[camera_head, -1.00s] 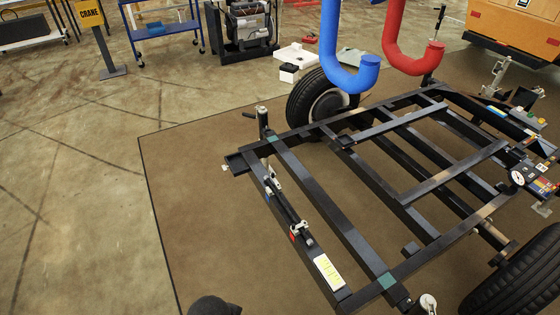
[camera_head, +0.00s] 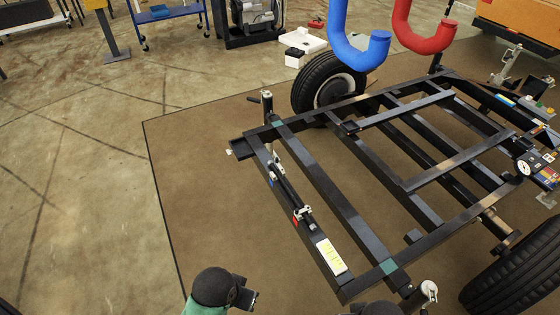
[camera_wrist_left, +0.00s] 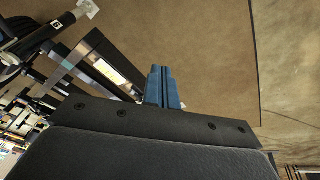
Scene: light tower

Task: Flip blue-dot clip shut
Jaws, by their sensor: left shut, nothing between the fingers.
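The blue-dot clip (camera_head: 273,174) is a small metal latch on the near black bar of the trailer frame, with a blue mark beside it. It is too small to tell whether its lever is open or shut. A similar clip with a red mark (camera_head: 300,216) sits nearer on the same bar. My left wrist (camera_head: 214,287) shows at the bottom of the head view, left of the frame and well short of the blue-dot clip. In the left wrist view my left gripper (camera_wrist_left: 162,75) has its blue fingers together and empty. My right gripper's fingers do not show.
The black trailer frame (camera_head: 350,232) fills the right, with a yellow-and-white label (camera_head: 331,256) on its near bar. An upright jack post (camera_head: 267,118) stands at its far left corner. Brown floor left of the frame is clear.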

